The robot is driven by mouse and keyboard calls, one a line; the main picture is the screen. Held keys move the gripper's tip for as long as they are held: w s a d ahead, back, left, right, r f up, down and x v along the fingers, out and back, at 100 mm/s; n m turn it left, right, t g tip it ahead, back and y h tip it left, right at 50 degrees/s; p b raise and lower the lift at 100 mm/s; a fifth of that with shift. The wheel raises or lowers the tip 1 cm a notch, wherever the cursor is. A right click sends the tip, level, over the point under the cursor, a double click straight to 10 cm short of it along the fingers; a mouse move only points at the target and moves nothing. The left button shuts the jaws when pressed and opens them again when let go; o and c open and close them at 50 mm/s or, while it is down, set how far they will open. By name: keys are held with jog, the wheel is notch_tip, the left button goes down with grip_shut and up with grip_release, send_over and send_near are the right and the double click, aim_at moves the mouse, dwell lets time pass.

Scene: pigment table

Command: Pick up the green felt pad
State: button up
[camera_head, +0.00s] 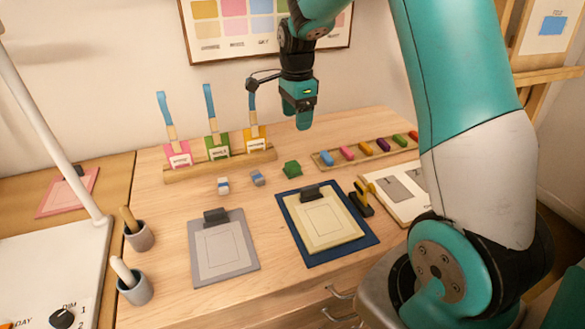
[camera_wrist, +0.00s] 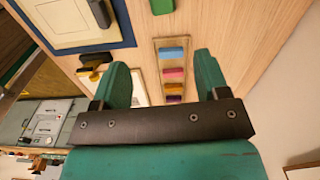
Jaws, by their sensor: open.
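The green felt pad (camera_head: 292,169) is a small dark green block on the wooden table, behind the blue-bordered clipboard. In the wrist view the pad (camera_wrist: 161,6) is cut off by the top edge. My gripper (camera_head: 303,122) is in the air above the back of the table, above and behind the pad and apart from it. The wrist view shows both fingers of my gripper (camera_wrist: 160,65) spread with nothing between them.
A tray of coloured sticks (camera_head: 324,163) lies right of the pad. Two small white-and-blue blocks (camera_head: 257,178) lie to its left. A blue board with a clipboard (camera_head: 351,252) lies in front, beside a grey clipboard (camera_head: 203,273).

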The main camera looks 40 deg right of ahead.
jog(key=p, duration=0.2)
send_over(292, 164)
jog(key=f, duration=0.9)
jog(key=shift+s+d+f, duration=0.35)
jog(key=shift+w+a+f+p, duration=0.1)
jog(key=shift+f+p, duration=0.1)
jog(key=shift+f, duration=0.7)
jog(key=shift+w+a+f+p, duration=0.1)
jog(key=shift+w+f+p, duration=0.1)
jog(key=shift+f, duration=0.75)
jog(key=shift+w+a+f+p, duration=0.1)
jog(key=shift+f+p, duration=0.1)
jog(key=shift+f, duration=0.7)
jog(key=c, duration=0.8)
notch_tip(292, 164, up, 20)
jog(key=b, duration=0.2)
jog(key=shift+b, duration=0.35)
